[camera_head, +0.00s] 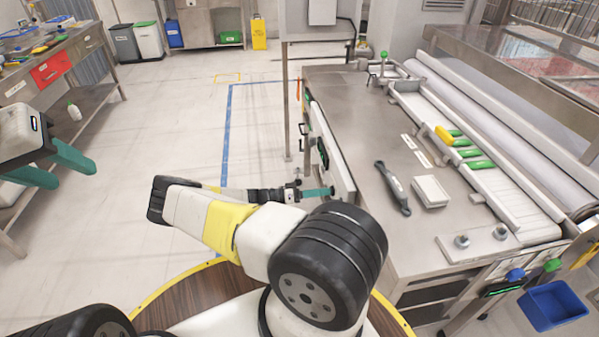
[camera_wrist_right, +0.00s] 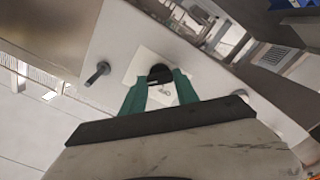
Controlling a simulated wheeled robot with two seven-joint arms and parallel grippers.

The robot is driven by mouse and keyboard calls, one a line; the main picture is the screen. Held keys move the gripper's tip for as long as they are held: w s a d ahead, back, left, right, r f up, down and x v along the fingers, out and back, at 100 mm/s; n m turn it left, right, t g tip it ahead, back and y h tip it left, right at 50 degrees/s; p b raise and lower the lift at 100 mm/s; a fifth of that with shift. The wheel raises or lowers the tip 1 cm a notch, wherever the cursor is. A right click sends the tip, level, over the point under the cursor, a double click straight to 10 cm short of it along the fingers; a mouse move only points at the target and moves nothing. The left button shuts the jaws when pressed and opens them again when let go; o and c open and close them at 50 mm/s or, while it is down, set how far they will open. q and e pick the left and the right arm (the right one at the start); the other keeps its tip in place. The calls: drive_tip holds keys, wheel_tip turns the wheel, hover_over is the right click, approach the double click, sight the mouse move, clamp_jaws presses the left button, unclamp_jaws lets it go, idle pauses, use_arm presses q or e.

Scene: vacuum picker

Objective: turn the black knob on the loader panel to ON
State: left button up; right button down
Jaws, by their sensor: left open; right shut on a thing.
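The black knob (camera_wrist_right: 160,73) sits on a pale square plate on the white loader panel (camera_wrist_right: 120,45) in the right wrist view. My right gripper (camera_wrist_right: 159,84) has its teal fingers shut on the knob, one on each side. The plate's marking below the knob is too small to read, so I cannot tell the setting. In the head view my right gripper (camera_head: 320,191) reaches the panel (camera_head: 334,160) on the side of the steel bench, and the knob is hidden there. My left gripper (camera_head: 75,175) is open and empty at the far left.
A dark lever-like handle (camera_wrist_right: 97,73) sticks out of the panel left of the knob. The bench top (camera_head: 352,115) carries a dark tool (camera_head: 393,187) and a white block (camera_head: 431,191). A side table (camera_head: 75,50) stands at left. The floor between is clear.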

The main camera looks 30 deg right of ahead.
drive_tip(key=c, duration=0.9)
unclamp_jaws()
drive_tip(key=v, duration=0.8)
drive_tip(key=shift+r, duration=0.1)
